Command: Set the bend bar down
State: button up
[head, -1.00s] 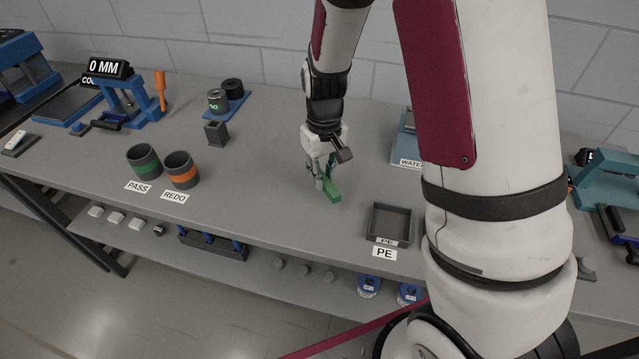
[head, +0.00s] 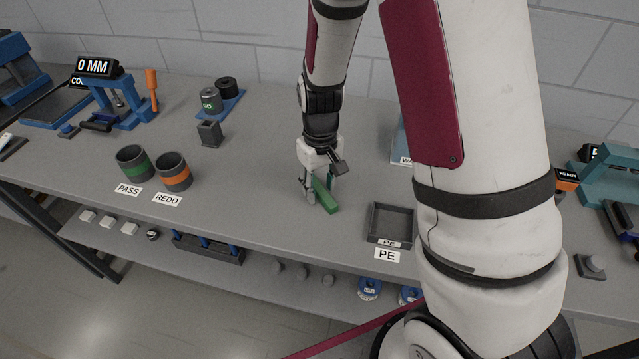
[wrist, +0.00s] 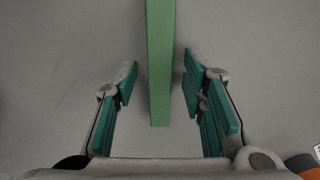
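The bend bar (head: 325,196) is a green rectangular bar. It appears to lie on the grey bench top, left of the PE tray. In the wrist view the bar (wrist: 160,60) runs from the top edge down between my fingers. My gripper (head: 318,194) is low over the bench, around the bar. Its teal finger pads (wrist: 158,88) stand apart, with a clear gap on each side of the bar. It is open and holds nothing. In the head view my gripper partly covers the bar.
The empty dark PE tray (head: 390,223) sits right of the bar near the front edge. PASS cup (head: 135,165) and REDO cup (head: 174,172) stand to the left. A small grey holder (head: 209,134) is behind. The bench between cups and bar is clear.

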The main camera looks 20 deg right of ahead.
aim_at(320, 189)
notch_tip(320, 189, up, 12)
jog(key=r, duration=0.1)
jog(key=s+r+m+t, duration=0.1)
jog(key=s+r+t, duration=0.1)
jog(key=s+r, duration=0.5)
jog(key=s+r+t, duration=0.3)
jog(key=s+r, duration=0.4)
jog(key=s, duration=0.5)
jog(key=shift+s+r+m, duration=0.2)
jog(key=shift+r+m, duration=0.05)
jog(key=shift+m, duration=0.15)
jog(key=shift+d, duration=0.15)
jog(key=shift+c, duration=0.6)
